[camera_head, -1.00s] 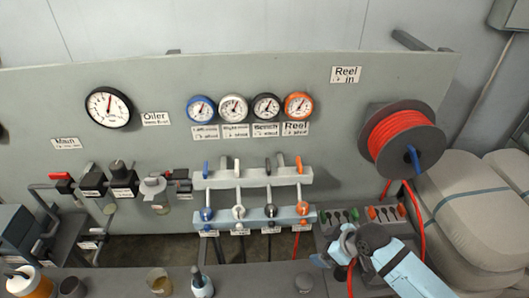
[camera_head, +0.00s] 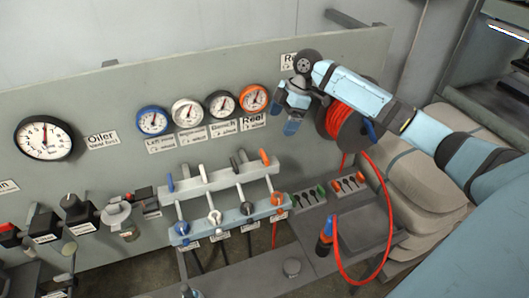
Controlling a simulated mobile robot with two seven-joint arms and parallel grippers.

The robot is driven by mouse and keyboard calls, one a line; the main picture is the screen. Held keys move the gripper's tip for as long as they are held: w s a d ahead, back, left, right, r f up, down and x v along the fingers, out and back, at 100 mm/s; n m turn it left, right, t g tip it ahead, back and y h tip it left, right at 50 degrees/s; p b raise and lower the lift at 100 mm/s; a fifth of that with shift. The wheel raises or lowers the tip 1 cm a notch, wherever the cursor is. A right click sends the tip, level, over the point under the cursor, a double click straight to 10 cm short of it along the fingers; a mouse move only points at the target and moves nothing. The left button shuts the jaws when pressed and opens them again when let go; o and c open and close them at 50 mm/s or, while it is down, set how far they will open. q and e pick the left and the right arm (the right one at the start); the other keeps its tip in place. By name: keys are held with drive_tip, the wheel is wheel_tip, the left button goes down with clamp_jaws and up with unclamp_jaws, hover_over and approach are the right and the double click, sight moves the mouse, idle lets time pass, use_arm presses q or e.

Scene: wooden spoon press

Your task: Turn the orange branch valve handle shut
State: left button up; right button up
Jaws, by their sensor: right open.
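The orange branch valve handle (camera_head: 264,157) is on the rightmost of the branch pipes, at the upper grey rail (camera_head: 215,180). It points up and slightly left, roughly in line with its pipe. Blue, white and dark handles stand to its left on the same rail. My right gripper (camera_head: 291,127) is open and empty, pointing down in front of the panel, above and right of the orange handle and apart from it. My left gripper is out of view.
An orange-rimmed gauge (camera_head: 254,98) sits above the orange handle, left of my gripper. The red hose reel (camera_head: 345,120) is partly behind my right arm. Its hose loops down to a blue and orange tool (camera_head: 325,236) on the bench. An orange knob (camera_head: 278,199) is below the handle.

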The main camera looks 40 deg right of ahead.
sight(265, 154)
drive_tip(key=p+x, duration=0.2)
drive_tip(key=x, duration=0.9)
drive_tip(key=shift+w+a+f, duration=0.1)
drive_tip(key=shift+a, duration=0.05)
drive_tip(key=shift+a+f, duration=0.2)
drive_tip(key=shift+f, duration=0.55)
drive_tip(key=shift+c, duration=0.4)
drive_tip(key=c, duration=0.9)
drive_tip(key=shift+o, duration=0.2)
